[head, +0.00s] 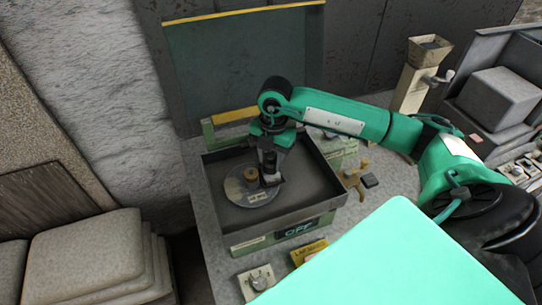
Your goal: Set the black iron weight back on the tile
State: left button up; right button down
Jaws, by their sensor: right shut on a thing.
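My right gripper (268,165) reaches down into a dark square tray and is shut on a small black thing (271,180), which looks like the black iron weight. The fingers hide part of it. It is over the right part of a pale round disc (248,194), beside a brown round knob (250,174). I cannot tell whether it touches the disc. A small dark square (370,180) to the right of the tray may be the tile. My left gripper is not in view.
The tray (286,218) has raised walls and a front display reading OFF. A wooden piece (353,178) lies right of it. A knob box (257,281) and a yellow label block (308,252) are in front. A grey block (497,97) stands far right.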

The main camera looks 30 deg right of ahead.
jog(key=shift+f+b, duration=0.6)
jog(key=shift+f, duration=0.1)
jog(key=c, duration=0.8)
grip_release()
jog(key=shift+r, duration=0.1)
jog(key=shift+o, duration=0.2)
jog(key=shift+r+p, duration=1.15)
jog(key=shift+r, duration=0.85)
